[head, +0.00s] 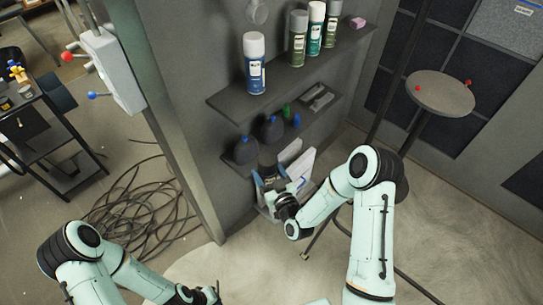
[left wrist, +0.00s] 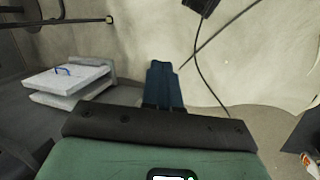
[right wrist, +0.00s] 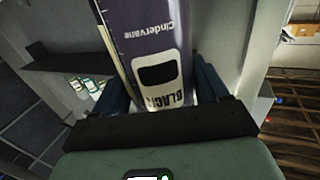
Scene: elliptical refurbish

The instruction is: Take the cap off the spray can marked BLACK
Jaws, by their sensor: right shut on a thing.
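The spray can (right wrist: 150,50) fills the middle of the right wrist view; it is dark purple with a pale label reading BLACK and the word Cindervane. My right gripper (right wrist: 160,90) is shut on its body, with one blue finger on each side. In the head view my right gripper (head: 274,186) is beside the shelf unit, with a dark upright top (head: 268,158) showing above it; I cannot tell the cap clearly there. My left gripper (left wrist: 163,75) shows its blue fingers together, with nothing between them, above the floor, away from the can.
A blue can with a white cap (head: 255,65) and several green cans (head: 298,40) stand on the upper shelf (head: 290,72). Dark round bottles (head: 246,150) stand on the shelf below. A round stool (head: 440,93) is at right. Coiled cable (head: 135,210) lies on the floor.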

